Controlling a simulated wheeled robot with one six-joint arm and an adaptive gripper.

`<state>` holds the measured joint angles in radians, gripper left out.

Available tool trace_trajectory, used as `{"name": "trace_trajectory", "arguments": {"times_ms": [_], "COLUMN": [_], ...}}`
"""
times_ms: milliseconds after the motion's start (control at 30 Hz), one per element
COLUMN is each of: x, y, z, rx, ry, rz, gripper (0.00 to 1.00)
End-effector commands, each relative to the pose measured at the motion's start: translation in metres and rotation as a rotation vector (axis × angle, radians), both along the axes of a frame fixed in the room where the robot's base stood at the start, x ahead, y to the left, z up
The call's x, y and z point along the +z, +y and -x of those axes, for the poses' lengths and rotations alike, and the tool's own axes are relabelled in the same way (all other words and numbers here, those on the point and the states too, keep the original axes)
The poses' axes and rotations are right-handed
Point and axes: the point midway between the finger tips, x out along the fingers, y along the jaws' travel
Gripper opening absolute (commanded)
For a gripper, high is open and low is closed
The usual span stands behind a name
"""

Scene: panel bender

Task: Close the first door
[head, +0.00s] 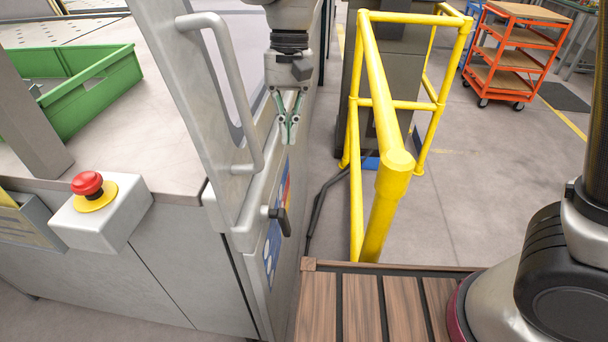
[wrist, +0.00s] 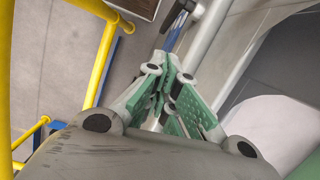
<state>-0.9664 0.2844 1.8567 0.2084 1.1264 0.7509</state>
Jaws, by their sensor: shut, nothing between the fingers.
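A grey door panel (head: 185,75) with a long, light bar handle (head: 235,90) stands upright at the edge of the machine. I cannot tell for certain whether it is fully open or partly open. My gripper (head: 290,138) points down just right of the panel and its handle, with its green-padded fingers together and nothing between them. In the wrist view the shut fingers (wrist: 172,95) show beside a pale rail. A black lever (head: 280,213) sits lower on the machine's side, below my gripper.
A yellow guard rail (head: 375,80) stands close on the right. A red emergency button (head: 87,184) is on a white box at left. A green crate (head: 95,95) lies on the machine table. A wooden platform (head: 360,305) is in front. An orange cart (head: 515,50) stands far right.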

Motion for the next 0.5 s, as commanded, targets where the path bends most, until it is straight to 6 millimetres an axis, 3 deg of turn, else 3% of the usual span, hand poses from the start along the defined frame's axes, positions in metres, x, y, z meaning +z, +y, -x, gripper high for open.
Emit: {"name": "trace_trajectory", "arguments": {"times_ms": [267,500], "x": [0.0,-0.029], "y": [-0.001,-0.001], "z": [0.003,0.011], "rx": [-0.139,-0.145], "ry": [0.015,0.017], "rz": [0.037,0.042], "gripper": [0.0,0.0]}}
